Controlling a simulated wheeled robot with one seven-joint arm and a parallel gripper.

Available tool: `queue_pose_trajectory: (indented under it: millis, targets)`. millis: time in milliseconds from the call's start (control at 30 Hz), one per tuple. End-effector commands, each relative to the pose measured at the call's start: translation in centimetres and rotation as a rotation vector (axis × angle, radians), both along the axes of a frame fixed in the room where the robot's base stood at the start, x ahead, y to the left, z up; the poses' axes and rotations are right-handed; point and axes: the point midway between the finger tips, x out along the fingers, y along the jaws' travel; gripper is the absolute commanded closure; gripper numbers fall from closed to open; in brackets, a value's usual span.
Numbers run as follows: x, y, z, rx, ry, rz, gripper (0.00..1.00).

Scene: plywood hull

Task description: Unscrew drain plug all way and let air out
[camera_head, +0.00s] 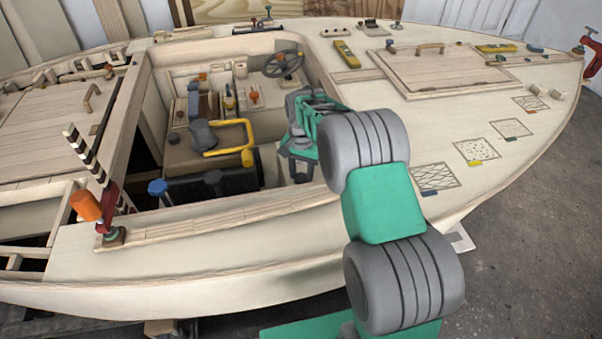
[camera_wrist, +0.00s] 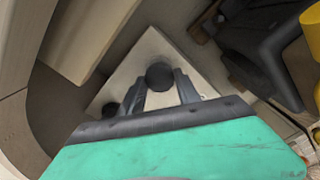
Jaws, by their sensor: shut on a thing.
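A dark round knob, which looks like the drain plug (camera_wrist: 160,75), stands on a pale angled plate (camera_wrist: 150,50) in the wrist view. My gripper (camera_wrist: 161,88) has one finger on each side of the plug and is shut on it. The plug's lower part and thread are hidden from above. In the head view my gripper (camera_head: 298,160) reaches down into the right part of the open cockpit, and the plug cannot be made out there. Whether air is coming out cannot be seen.
A smaller dark round thing (camera_wrist: 110,109) sits left of the plug. Hull walls and a wooden beam (camera_wrist: 92,38) are close on the left. A yellow-handled item (camera_head: 232,138), a steering wheel (camera_head: 283,63) and the cockpit rim (camera_head: 230,216) surround my arm.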

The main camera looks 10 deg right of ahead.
Motion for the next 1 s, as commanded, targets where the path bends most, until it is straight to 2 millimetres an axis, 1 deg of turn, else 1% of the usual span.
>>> queue_pose_trajectory:
  millis: [167, 367, 1000]
  targets:
    - [0.01, 0.0, 0.03, 0.0, 0.0, 0.026, 1.0]
    - [0.05, 0.02, 0.08, 0.0, -0.001, 0.117, 1.0]
    - [0.07, 0.1, 0.08, 0.0, -0.001, 0.639, 1.0]
